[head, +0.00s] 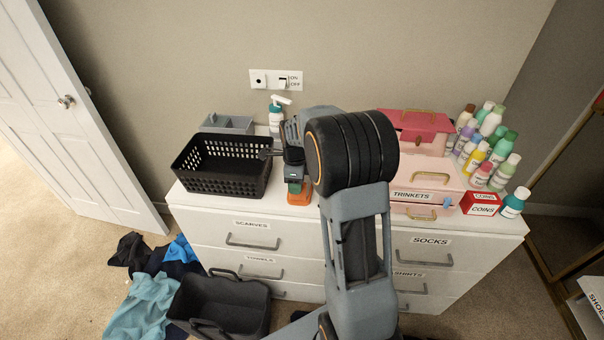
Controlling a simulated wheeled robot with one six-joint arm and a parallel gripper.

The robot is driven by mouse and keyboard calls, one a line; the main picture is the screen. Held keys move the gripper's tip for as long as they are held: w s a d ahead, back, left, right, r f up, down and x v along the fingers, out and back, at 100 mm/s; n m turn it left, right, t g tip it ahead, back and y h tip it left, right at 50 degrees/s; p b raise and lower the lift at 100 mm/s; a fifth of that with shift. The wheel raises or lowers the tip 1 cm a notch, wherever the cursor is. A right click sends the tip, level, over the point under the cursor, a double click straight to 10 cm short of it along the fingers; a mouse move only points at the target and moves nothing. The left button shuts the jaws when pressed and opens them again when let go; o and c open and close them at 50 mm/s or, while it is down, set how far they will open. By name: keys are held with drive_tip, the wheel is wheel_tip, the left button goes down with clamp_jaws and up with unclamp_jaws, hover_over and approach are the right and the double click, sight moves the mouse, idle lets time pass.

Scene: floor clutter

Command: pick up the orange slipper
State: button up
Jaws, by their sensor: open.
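No clear slipper shape shows in the head view. A small orange thing (299,194) lies on the white dresser top, near its front edge, with a teal-green part just above it. My arm and gripper hide some of it, so I cannot tell whether it is the orange slipper. My gripper (281,154) is over the dresser, just above and behind the orange thing, beside the black basket's right side. It is open. Its fingertips are small and partly hidden, and I cannot tell whether they touch anything.
A black basket (195,183), a grey caddy (236,124) and a pump bottle (275,118) stand left of my arm. A pink trinkets box (452,172), a red coins box (480,204) and several bottles crowd the right. Clothes (142,306) and a dark bin (240,310) are on the floor.

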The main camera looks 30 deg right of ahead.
drive_tip(key=shift+f, duration=0.35)
clamp_jaws()
idle(0.3)
